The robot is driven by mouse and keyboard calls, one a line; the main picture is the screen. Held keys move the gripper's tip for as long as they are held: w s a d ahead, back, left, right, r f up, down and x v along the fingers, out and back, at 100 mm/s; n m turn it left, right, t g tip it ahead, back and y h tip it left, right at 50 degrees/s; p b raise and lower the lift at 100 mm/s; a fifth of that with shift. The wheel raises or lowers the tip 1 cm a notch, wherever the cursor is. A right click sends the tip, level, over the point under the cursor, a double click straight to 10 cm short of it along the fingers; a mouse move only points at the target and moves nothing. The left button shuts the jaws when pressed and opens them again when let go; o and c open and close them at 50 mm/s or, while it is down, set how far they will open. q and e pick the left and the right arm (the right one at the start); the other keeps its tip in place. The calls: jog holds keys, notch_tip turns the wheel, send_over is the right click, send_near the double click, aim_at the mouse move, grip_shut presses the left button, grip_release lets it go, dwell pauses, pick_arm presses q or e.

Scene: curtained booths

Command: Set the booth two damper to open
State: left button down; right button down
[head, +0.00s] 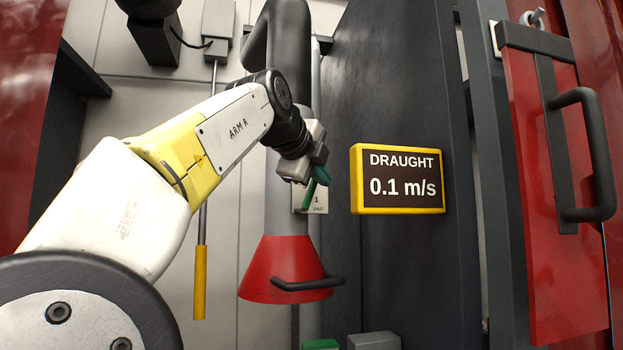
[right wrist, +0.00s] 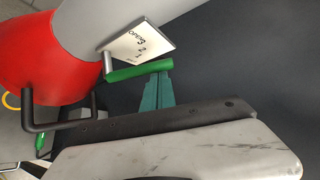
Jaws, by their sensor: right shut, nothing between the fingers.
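The damper has a pale scale plate (head: 318,202) on the grey duct; in the right wrist view the plate (right wrist: 142,44) reads "OPEN" with numbers beside it. A green damper lever (head: 307,196) crosses the plate in the head view; it shows as a green bar (right wrist: 140,70) in the right wrist view. My right gripper (head: 321,176) is shut and empty, with its teal fingertips (right wrist: 158,80) right at the lever's end. I cannot tell whether they touch it. My left gripper is out of view.
A red hood (head: 288,268) with a black handle hangs below the duct (head: 282,215). A yellow-framed draught display (head: 398,179) reads 0.1 m/s on the dark panel. A yellow-handled rod (head: 200,282) hangs left. A red door (head: 540,190) with a black handle stands right.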

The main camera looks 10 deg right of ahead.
jog(key=shift+a, duration=0.1)
jog(key=shift+s+a+r, duration=0.15)
jog(key=shift+s+a, duration=0.1)
jog(key=shift+a, duration=0.45)
jog(key=shift+s+a+r, duration=0.1)
jog(key=shift+s+a, duration=0.1)
jog(key=shift+a, duration=0.45)
jog(key=v, duration=0.7)
jog(key=shift+s+a+r, duration=0.2)
jog(key=shift+s+a, duration=0.05)
jog(key=shift+s, duration=0.05)
